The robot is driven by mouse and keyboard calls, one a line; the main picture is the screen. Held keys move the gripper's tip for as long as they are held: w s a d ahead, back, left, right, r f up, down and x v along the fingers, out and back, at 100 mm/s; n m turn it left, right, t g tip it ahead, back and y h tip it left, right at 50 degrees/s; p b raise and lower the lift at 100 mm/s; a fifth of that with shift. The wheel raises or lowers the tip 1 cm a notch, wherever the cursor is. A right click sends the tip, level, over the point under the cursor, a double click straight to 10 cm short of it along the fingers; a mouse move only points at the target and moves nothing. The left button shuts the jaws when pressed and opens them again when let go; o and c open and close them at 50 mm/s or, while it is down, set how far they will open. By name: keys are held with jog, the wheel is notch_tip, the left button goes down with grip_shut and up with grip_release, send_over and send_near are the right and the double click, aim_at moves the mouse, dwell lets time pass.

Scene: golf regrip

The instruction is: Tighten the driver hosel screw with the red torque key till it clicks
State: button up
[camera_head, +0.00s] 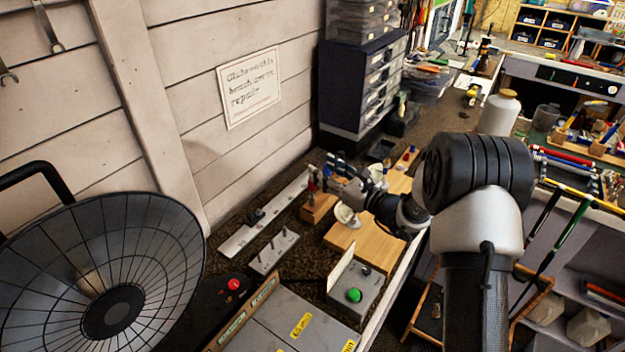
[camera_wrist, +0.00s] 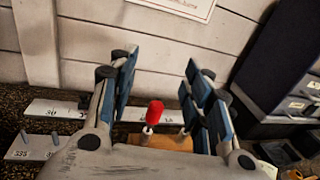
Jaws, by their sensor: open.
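The red-handled key (camera_wrist: 155,112) stands upright at a wooden block (camera_wrist: 160,142), with its red grip between my fingers in the wrist view. In the head view the key (camera_head: 312,180) is small at the fingertips, above the wooden block (camera_head: 318,210). My gripper (camera_wrist: 160,76) is open, one blue-padded finger on each side of the red grip, with gaps to both. The gripper (camera_head: 333,172) also shows in the head view. A pale rounded object (camera_head: 346,215) lies below my gripper on a wooden board; I cannot tell whether it is the driver head. The hosel screw cannot be made out.
A marked metal strip (camera_head: 262,215) and a grey peg block (camera_head: 273,250) lie left of the wooden block. A box with a green button (camera_head: 354,295) is in front. A dark drawer cabinet (camera_head: 365,85) stands behind. A white bottle (camera_head: 499,113) stands at right.

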notch_tip(320, 180, down, 2)
jog(key=w+d+m+t, duration=0.1)
jog(key=b, duration=0.1)
send_near(312, 192)
jog(key=w+a+r, duration=0.2)
jog(key=w+r, duration=0.1)
jog(key=shift+h, duration=0.4)
jog(key=x, duration=0.5)
jog(key=b+x, duration=0.1)
jog(key=x, duration=0.1)
jog(key=shift+w+a+r, duration=0.1)
jog(key=shift+w+r, duration=0.05)
jog(key=shift+r, duration=0.25)
jog(key=shift+c, duration=0.4)
grip_shut()
